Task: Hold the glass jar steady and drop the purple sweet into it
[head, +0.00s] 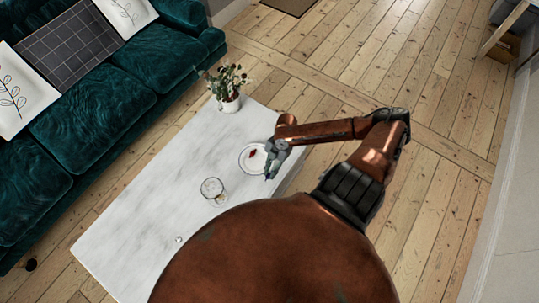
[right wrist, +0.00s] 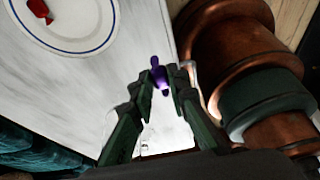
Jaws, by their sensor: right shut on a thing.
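The glass jar (head: 212,188) stands on the white table (head: 135,240), left of and nearer than the plate in the head view. Something small and yellowish shows in its bottom. My right gripper (head: 269,172) is over the table's right part, beside the plate. In the right wrist view its two fingers (right wrist: 162,82) are shut on the purple sweet (right wrist: 160,75), which sticks out between the fingertips. The sweet is held to the right of the jar, apart from it. My left gripper is not in view, and nothing is seen holding the jar.
A white plate with a blue ring (head: 245,167) holds a red sweet (right wrist: 40,11). A potted plant (head: 230,88) stands at the table's far end. A small pale thing (head: 179,239) lies on the near table. A green sofa (head: 100,100) runs along the left.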

